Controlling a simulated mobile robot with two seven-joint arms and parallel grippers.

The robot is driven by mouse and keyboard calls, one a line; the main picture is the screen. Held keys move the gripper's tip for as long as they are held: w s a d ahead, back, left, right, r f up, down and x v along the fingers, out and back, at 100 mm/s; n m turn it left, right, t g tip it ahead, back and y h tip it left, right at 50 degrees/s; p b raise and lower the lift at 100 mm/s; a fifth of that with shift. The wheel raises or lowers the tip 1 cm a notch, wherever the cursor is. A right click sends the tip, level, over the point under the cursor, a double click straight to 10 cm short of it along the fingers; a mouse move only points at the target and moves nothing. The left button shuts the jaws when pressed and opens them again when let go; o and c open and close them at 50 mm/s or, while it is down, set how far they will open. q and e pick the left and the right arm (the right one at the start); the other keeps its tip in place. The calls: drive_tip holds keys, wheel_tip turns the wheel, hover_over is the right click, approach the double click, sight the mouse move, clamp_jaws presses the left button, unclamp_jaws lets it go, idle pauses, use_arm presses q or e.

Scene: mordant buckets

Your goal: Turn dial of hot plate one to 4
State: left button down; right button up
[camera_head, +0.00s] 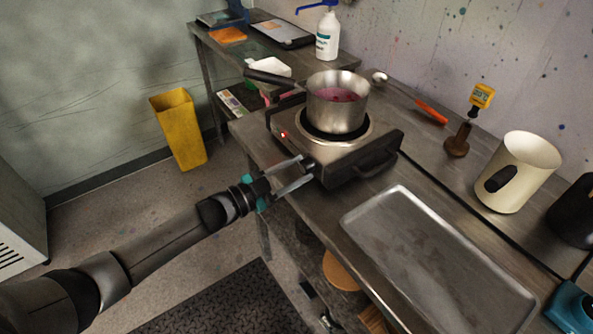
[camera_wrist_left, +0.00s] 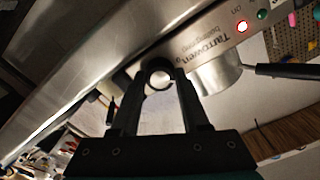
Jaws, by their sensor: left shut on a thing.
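The hot plate (camera_head: 348,150) stands on the metal bench with a steel saucepan (camera_head: 338,112) of pinkish-purple liquid on its round burner. A red light shows on its front panel, which also shows in the left wrist view (camera_wrist_left: 216,32). My left gripper (camera_head: 298,172) is at the front of the hot plate. In the left wrist view its two fingers are shut on the dark round dial (camera_wrist_left: 158,70), one finger on each side. The dial's numbers and pointer cannot be read. My right gripper is out of view.
A shallow metal tray (camera_head: 440,262) lies on the bench right of the hot plate. A cream jug (camera_head: 520,168), a yellow-topped thermometer (camera_head: 481,97) and an orange-handled tool (camera_head: 432,112) are behind. A yellow bin (camera_head: 180,130) stands on the floor at left.

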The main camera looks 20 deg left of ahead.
use_arm(q)
drive_tip(key=m, duration=0.4)
drive_tip(key=shift+m+b, duration=0.35)
drive_tip(key=shift+m, duration=0.05)
drive_tip(key=m+b, duration=0.1)
drive_tip(key=m, duration=0.3)
drive_tip(key=shift+m, duration=0.3)
drive_tip(key=m+b, duration=0.1)
drive_tip(key=m, duration=0.3)
drive_tip(key=shift+b, duration=0.4)
drive_tip(key=m+b, duration=0.1)
drive_tip(key=m, duration=0.3)
drive_tip(key=shift+m+b, duration=0.3)
drive_tip(key=shift+b, duration=0.1)
drive_tip(key=shift+m+b, duration=0.4)
drive_tip(key=shift+m, duration=0.9)
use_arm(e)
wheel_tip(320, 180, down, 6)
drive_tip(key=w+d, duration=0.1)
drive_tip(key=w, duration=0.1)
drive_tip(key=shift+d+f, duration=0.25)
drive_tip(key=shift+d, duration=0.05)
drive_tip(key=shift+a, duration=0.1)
